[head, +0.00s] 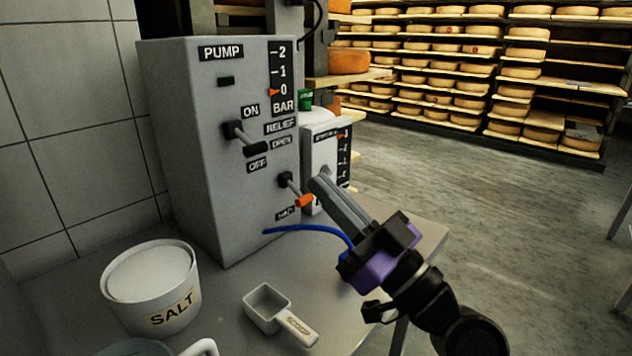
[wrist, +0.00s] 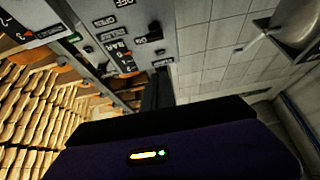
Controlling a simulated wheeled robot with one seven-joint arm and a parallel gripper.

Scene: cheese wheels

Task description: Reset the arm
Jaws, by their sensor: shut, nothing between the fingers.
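My gripper (head: 318,186) is at the end of my arm, in the middle of the head view. Its long grey fingers are shut with nothing between them. The fingertips show in front of the grey pump box (head: 205,150), close to its lower right edge and a smaller grey unit (head: 318,160). I cannot tell whether they touch either one. The purple gripper body also shows large in the wrist view, with the dark fingers (wrist: 158,92) pointing toward the labelled panel.
A grey worktop (head: 225,310) holds a white salt tub (head: 150,285), a white square scoop (head: 267,306) and a partly seen jug (head: 135,348). A blue hose (head: 305,227) runs beside my gripper. Shelves of cheese wheels (head: 455,60) stand behind. Open floor (head: 520,230) lies right.

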